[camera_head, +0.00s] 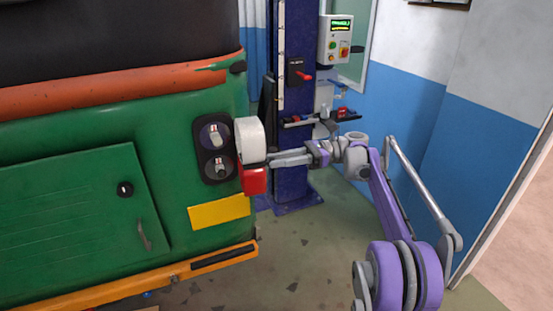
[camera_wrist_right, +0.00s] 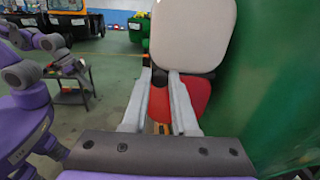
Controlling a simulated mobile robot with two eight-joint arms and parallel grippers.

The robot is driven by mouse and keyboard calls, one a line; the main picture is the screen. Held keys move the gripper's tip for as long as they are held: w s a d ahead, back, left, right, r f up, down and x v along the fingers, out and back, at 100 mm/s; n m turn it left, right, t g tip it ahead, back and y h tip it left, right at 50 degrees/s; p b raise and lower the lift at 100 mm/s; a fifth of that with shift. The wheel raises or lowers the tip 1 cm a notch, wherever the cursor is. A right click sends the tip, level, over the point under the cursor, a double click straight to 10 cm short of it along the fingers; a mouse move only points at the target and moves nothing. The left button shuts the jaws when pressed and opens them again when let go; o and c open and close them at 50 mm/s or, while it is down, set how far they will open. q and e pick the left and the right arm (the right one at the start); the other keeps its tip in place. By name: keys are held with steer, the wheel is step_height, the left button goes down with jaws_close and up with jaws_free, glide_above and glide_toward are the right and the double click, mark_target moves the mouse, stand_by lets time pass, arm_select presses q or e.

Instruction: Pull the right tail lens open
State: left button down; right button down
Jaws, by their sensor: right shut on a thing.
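The right tail lens, white on top (camera_head: 249,138) and red below (camera_head: 254,181), stands swung out from the back of the green rickshaw (camera_head: 75,130). Its dark lamp base (camera_head: 215,150) is uncovered and shows two bulbs. My right gripper (camera_head: 269,158) comes from the right and is shut on the lens at its outer edge. In the right wrist view, the fingers (camera_wrist_right: 165,82) lie against the lens, with the white part (camera_wrist_right: 192,35) above and the red part (camera_wrist_right: 192,92) between and behind them. The exact contact is partly hidden. My left gripper is not seen.
A dark blue lift post (camera_head: 296,100) with a control box (camera_head: 336,40) and a small tool shelf stands close behind the gripper. A yellow plate (camera_head: 219,211) and an orange bumper (camera_head: 215,260) are below the lamp. The floor (camera_head: 290,270) nearby is clear.

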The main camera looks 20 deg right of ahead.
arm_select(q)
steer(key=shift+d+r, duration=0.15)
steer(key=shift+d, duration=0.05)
arm_select(e)
steer(key=shift+w+d+g, duration=0.2)
steer(key=shift+g, duration=0.1)
steer(key=c, duration=0.7)
jaws_free()
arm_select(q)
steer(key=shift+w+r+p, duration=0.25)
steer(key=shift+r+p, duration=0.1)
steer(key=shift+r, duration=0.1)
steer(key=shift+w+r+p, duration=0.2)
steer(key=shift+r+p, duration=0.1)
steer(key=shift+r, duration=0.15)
arm_select(e)
step_height(320, 180, up, 10)
